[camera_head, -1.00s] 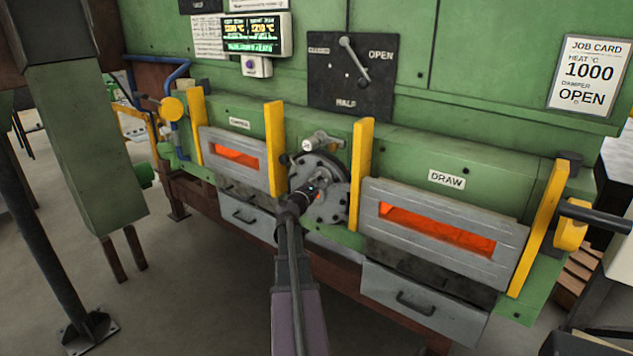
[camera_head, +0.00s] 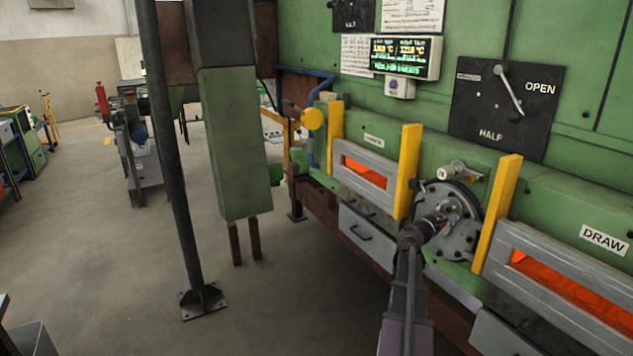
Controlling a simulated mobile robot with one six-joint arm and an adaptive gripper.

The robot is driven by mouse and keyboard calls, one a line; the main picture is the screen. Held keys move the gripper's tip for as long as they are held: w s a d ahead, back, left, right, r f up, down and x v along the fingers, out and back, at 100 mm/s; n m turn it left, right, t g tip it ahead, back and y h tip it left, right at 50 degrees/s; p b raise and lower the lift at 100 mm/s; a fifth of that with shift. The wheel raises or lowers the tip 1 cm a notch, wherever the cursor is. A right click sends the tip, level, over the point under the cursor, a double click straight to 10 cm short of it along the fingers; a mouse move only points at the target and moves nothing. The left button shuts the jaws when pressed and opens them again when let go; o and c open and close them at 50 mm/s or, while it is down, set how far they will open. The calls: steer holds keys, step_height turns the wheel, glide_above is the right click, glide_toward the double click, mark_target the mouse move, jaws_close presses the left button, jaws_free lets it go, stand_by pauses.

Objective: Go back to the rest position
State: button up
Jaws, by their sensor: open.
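My gripper (camera_head: 436,223) is at the end of my arm, which reaches in from the bottom edge. It is small and dark in this view and its fingers are hard to make out. It appears in front of the round grey flange (camera_head: 465,207) between the two furnace doors. I cannot tell whether it touches the flange. I see nothing held in it.
The green furnace front carries a left door (camera_head: 375,183) and a DRAW door (camera_head: 560,290), both with glowing slots, and yellow posts (camera_head: 408,172). A damper panel (camera_head: 470,125) is above. A dark pole (camera_head: 175,170) and green column (camera_head: 235,150) stand left. Floor between is open.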

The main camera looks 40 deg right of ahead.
steer(key=w+a+f+m+t+y+p, duration=0.1)
steer(key=w+a+f+m+y, duration=0.3)
steer(key=a, duration=0.8)
steer(key=w+a+f+m+y+p, duration=0.15)
steer(key=w+a+f+y, duration=0.35)
steer(key=a, duration=0.7)
steer(key=w+a+f+m+t+y, duration=0.1)
steer(key=w+a+f+m, duration=0.35)
steer(key=a, duration=0.75)
steer(key=s+a+f+n+g+y+p, duration=0.1)
steer(key=a+y, duration=0.8)
steer(key=a, duration=2.7)
step_height(320, 180, down, 2)
steer(key=shift+s+f+y+p, duration=0.2)
steer(key=shift+s+y+p, duration=0.3)
steer(key=shift+s, duration=0.5)
